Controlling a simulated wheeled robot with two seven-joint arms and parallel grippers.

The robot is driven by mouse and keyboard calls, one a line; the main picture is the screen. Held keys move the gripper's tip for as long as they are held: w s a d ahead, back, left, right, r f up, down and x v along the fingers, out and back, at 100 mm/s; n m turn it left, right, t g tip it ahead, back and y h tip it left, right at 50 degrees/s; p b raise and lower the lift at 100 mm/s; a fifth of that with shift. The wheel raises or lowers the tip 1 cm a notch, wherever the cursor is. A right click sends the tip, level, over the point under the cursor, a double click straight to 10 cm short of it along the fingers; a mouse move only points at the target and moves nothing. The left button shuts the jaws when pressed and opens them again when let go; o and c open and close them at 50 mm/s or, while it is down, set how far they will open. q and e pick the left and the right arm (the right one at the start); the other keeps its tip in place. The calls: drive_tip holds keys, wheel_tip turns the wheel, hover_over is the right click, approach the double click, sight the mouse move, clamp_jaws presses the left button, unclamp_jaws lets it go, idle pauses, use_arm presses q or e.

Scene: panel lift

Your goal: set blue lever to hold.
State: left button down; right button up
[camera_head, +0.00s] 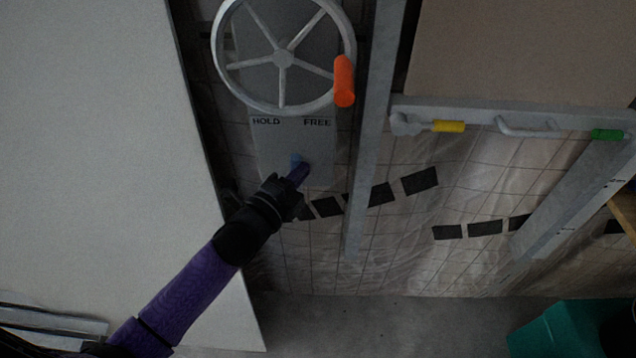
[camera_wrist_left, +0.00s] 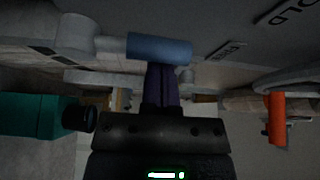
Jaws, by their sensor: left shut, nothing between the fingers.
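The blue lever (camera_head: 296,160) shows as a small blue patch on a grey plate (camera_head: 266,150) under the wheel, below and between the words HOLD and FREE. In the left wrist view its blue handle (camera_wrist_left: 150,47) lies across the picture, joined to a grey hub at the left. My left gripper (camera_head: 302,170) is shut and empty, its purple fingers right at the handle. In the wrist view the fingertips (camera_wrist_left: 160,72) meet the handle's edge; I cannot tell whether they touch it. The gripper hides part of the lever in the head view. My right gripper is not in view.
A grey spoked wheel (camera_head: 283,58) with an orange knob (camera_head: 344,82) is just above. A grey post (camera_head: 372,130) stands to the right. Yellow (camera_head: 449,126) and green (camera_head: 607,134) handles are farther right. A large pale panel (camera_head: 100,130) fills the left.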

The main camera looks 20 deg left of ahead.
use_arm(q)
drive_tip(key=shift+s+a+f+n+t+y+b, duration=0.1)
drive_tip(key=shift+s+a+n+t+y+b, duration=0.1)
drive_tip(key=shift+a+n+t+b, duration=0.6)
drive_tip(key=shift+s+a+n+t+y+b, duration=0.1)
drive_tip(key=shift+a+n+t+y+b, duration=0.15)
drive_tip(key=shift+n, duration=1)
drive_tip(key=shift+s+a+f+n+t+y+b, duration=0.15)
drive_tip(key=shift+a+n+t+b, duration=0.4)
drive_tip(key=shift+n, duration=0.5)
drive_tip(key=shift+r, duration=0.1)
drive_tip(key=shift+r, duration=0.1)
